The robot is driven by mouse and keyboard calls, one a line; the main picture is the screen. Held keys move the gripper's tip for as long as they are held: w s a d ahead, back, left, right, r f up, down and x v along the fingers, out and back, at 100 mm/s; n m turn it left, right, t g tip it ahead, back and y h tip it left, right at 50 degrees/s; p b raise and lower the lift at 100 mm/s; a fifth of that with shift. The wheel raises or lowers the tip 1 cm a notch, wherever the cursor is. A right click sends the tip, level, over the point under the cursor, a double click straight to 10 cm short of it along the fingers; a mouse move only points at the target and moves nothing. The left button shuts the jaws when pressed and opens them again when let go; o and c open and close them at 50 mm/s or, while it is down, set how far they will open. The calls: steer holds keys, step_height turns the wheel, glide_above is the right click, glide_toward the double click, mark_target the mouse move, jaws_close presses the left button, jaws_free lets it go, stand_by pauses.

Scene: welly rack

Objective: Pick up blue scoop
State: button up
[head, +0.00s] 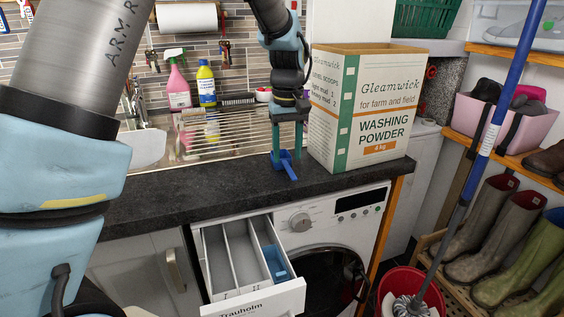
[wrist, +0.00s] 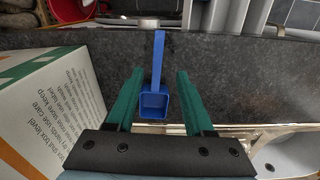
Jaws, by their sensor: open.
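The blue scoop (head: 289,168) lies on the dark worktop, in front of the wire rack and beside the washing powder box. In the wrist view, the scoop (wrist: 154,104) has its square bowl between my fingers, and its handle points away past the fingertips. My gripper (head: 287,150) hangs over the scoop with its green fingers pointing down. In the wrist view, my gripper (wrist: 158,75) is open, one finger on each side of the scoop, with a visible gap at both sides. I cannot tell whether the fingertips touch the worktop.
The tall washing powder box (head: 366,110) stands close on the right of my gripper. The wire rack (head: 222,132) and sink are behind and left. Below, the washer drawer (head: 246,255) is pulled out. A blue mop handle (head: 505,85) leans at right. The worktop's front left is clear.

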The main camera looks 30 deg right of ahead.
mark_target(289, 169)
steer(key=f, duration=0.2)
steer(key=f+p, duration=0.1)
steer(key=f, duration=0.1)
steer(key=shift+s+d+f, duration=0.1)
steer(key=shift+s+d, duration=0.05)
steer(key=shift+d, duration=0.05)
steer(key=shift+c, duration=0.2)
jaws_close()
